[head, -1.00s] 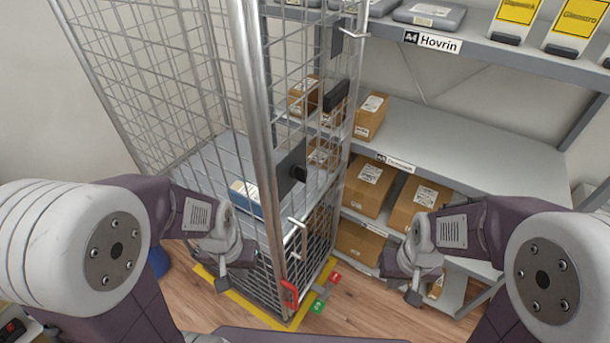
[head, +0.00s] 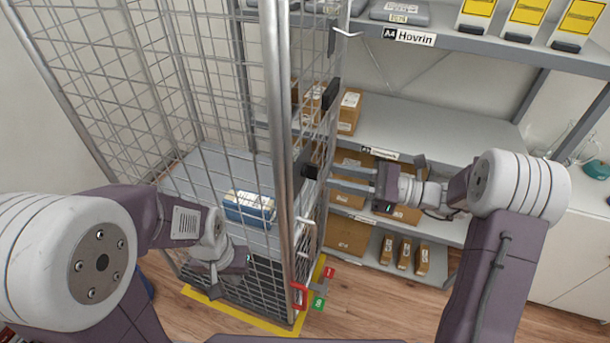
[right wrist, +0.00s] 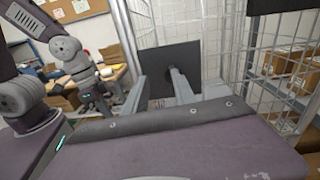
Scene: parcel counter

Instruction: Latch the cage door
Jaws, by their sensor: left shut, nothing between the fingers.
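The wire cage (head: 200,130) stands left of centre in the head view. Its door (head: 318,130) is the narrow mesh panel on the cage's right side, seen nearly edge-on; I cannot tell whether it is fully closed. A black block (head: 309,170) sits on the door side at mid height. A red handle (head: 299,295) is low at the front corner. My right gripper (head: 335,180) is open, its two fingers pointing left at the door near the black block. In the right wrist view, the fingers (right wrist: 157,85) stand before a dark plate (right wrist: 169,62). My left gripper (head: 212,285) is shut and empty before the cage front.
A blue-and-white parcel (head: 250,208) lies inside the cage. Grey shelves (head: 440,140) with brown boxes (head: 349,111) stand close behind the right arm. Yellow tape (head: 235,312) marks the floor around the cage. A green tag (head: 318,303) is by the cage's foot.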

